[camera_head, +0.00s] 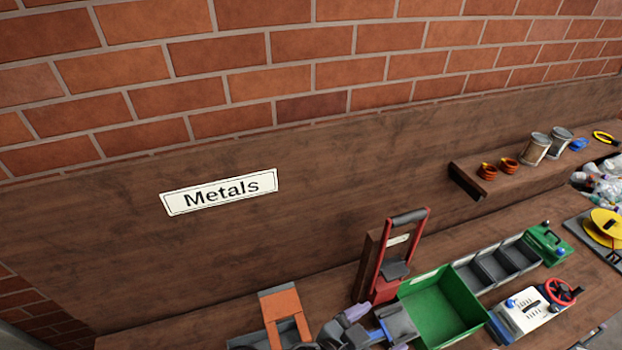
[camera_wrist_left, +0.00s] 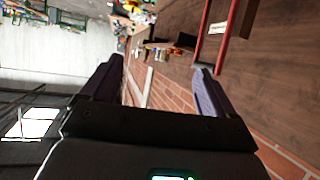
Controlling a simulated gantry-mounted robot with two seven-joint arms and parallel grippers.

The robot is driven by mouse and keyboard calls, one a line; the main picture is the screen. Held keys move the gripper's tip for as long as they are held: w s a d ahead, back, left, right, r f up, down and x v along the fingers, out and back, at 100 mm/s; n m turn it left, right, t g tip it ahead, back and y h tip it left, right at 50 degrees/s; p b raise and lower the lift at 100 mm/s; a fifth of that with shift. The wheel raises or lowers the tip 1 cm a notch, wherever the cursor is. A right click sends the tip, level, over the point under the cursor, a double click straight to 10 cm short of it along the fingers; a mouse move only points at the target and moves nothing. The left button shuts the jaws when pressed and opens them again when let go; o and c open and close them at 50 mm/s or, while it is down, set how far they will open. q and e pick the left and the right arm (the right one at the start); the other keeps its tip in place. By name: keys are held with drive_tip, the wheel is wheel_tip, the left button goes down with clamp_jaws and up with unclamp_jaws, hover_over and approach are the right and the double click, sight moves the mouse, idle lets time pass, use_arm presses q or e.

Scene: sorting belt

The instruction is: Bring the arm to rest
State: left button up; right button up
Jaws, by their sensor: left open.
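My left gripper (camera_wrist_left: 155,82) shows in the left wrist view with its two dark purple fingers wide apart and nothing between them. Behind the gap, brick wall and clutter show, apart from the fingers. In the head view, grey and purple parts that look like this gripper (camera_head: 364,322) show at the bottom edge, in front of the bench and left of the green bin (camera_head: 440,308). Its arm is mostly out of the picture. I see no right gripper in either view.
A red-framed stand (camera_head: 388,262) and an orange-topped item (camera_head: 284,308) stand close to the gripper. Grey bins (camera_head: 497,264), a white device with a red wheel (camera_head: 530,312) and a small shelf with cans (camera_head: 535,149) are rightward. The bench backboard has a Metals sign (camera_head: 219,192).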

use_arm(q)
drive_tip(key=a+f+n+t+y+p, duration=0.1)
drive_tip(key=a+f+n+y, duration=0.2)
drive_tip(key=a, duration=0.5)
drive_tip(key=a+f+n+t+y, duration=0.1)
drive_tip(key=a+f+n+y, duration=0.2)
drive_tip(key=a, duration=0.6)
drive_tip(key=s+a+f+n+g+y, duration=0.1)
drive_tip(key=s+a+f+g+y, duration=0.1)
drive_tip(key=s+a+f, duration=0.2)
drive_tip(key=s+a+f+n+g+y, duration=0.2)
drive_tip(key=s+a+f, duration=0.3)
drive_tip(key=s+a, duration=0.4)
drive_tip(key=a+g+p, duration=0.1)
drive_tip(key=a, duration=0.2)
drive_tip(key=shift+a+g+y, duration=0.3)
drive_tip(key=shift+a+y, duration=0.05)
drive_tip(key=shift+y, duration=0.05)
